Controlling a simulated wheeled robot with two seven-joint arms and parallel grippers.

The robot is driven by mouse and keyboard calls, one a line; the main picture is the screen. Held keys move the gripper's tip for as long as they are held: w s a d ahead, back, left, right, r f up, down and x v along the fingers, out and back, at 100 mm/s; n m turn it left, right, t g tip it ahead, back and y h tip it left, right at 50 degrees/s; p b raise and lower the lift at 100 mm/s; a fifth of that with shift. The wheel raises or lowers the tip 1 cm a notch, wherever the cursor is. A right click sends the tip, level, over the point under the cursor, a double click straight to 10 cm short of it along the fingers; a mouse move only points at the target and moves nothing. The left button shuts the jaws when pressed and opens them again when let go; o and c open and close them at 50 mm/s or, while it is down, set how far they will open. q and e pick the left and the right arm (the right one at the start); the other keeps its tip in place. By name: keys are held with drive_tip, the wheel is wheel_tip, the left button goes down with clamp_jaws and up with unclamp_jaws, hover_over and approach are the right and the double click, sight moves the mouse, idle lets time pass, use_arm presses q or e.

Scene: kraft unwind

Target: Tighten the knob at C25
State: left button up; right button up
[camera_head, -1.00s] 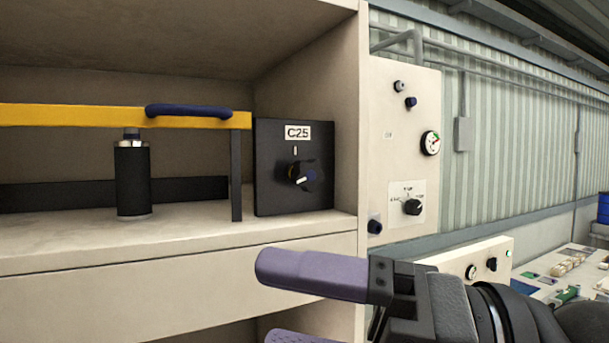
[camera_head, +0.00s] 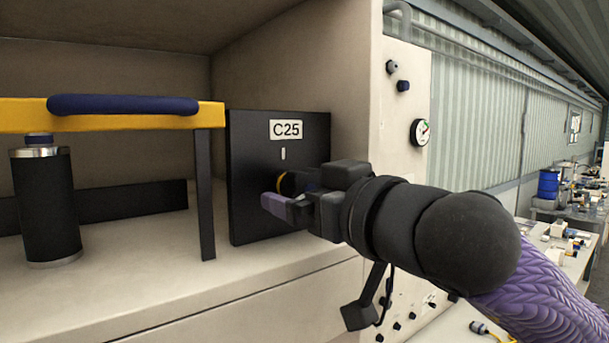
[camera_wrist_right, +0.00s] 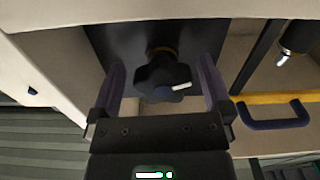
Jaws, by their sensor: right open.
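The C25 panel (camera_head: 250,150) is a black plate standing on the shelf, with a white C25 label (camera_head: 286,129) and a short white mark below it. Its knob (camera_head: 288,184) is mostly hidden behind my right gripper in the head view. In the right wrist view the knob (camera_wrist_right: 161,76) is dark and lobed, with a white pointer line and a yellowish ring behind it. My right gripper (camera_head: 280,196) is open, its two purple fingers (camera_wrist_right: 162,85) one on each side of the knob, with gaps visible between fingers and knob. My left gripper is not in view.
A yellow bar with a blue handle (camera_head: 122,104) runs across the shelf left of the panel, on a dark post (camera_head: 204,195). A black cylinder (camera_head: 46,205) stands under it. The cabinet side wall (camera_head: 350,90) is close to the right, with a gauge panel (camera_head: 405,160) beyond.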

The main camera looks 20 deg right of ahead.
drive_tip(key=shift+s+a, duration=0.1)
drive_tip(key=c, duration=1.2)
drive_tip(key=shift+o, duration=0.2)
